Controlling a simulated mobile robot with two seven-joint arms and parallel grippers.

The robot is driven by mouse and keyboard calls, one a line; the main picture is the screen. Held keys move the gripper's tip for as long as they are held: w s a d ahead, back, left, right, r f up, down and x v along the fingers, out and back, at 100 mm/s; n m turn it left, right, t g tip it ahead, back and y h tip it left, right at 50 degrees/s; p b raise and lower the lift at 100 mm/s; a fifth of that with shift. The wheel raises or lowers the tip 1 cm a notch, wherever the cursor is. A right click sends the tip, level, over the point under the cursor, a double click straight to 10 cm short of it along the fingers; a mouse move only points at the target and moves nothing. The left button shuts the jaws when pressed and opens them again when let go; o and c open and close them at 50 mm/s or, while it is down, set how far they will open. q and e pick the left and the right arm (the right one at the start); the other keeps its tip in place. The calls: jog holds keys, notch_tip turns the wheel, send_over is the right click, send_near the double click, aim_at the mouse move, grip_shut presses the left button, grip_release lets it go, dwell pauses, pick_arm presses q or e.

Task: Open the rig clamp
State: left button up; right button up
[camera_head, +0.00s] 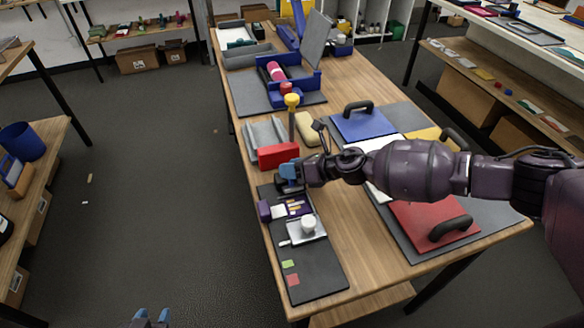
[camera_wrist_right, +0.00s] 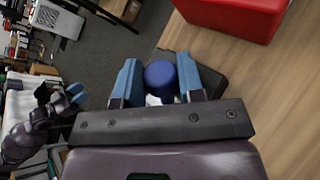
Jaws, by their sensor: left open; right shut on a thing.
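My right gripper (camera_head: 287,178) is at the far end of the dark rig board (camera_head: 318,272), beside the red block (camera_head: 278,156). In the right wrist view its blue fingers (camera_wrist_right: 158,80) are closed on a round blue knob (camera_wrist_right: 160,74). The knob appears to belong to the rig clamp; the rest of the clamp is mostly hidden by the hand. A purple part (camera_head: 264,211) and a silver plate with a white cylinder (camera_head: 308,224) are on the board nearer me. My left gripper (camera_head: 151,318) is open and empty, low over the floor left of the table.
A yellow-topped post (camera_head: 292,101) and a grey channel tray (camera_head: 266,133) stand just beyond the red block. Blue, yellow and red handled plates (camera_head: 363,124) lie on the right, partly under my right arm. Floor left of the table is mostly clear.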

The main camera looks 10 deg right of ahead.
jog(key=o, duration=0.9)
jog(key=shift+s, duration=0.2)
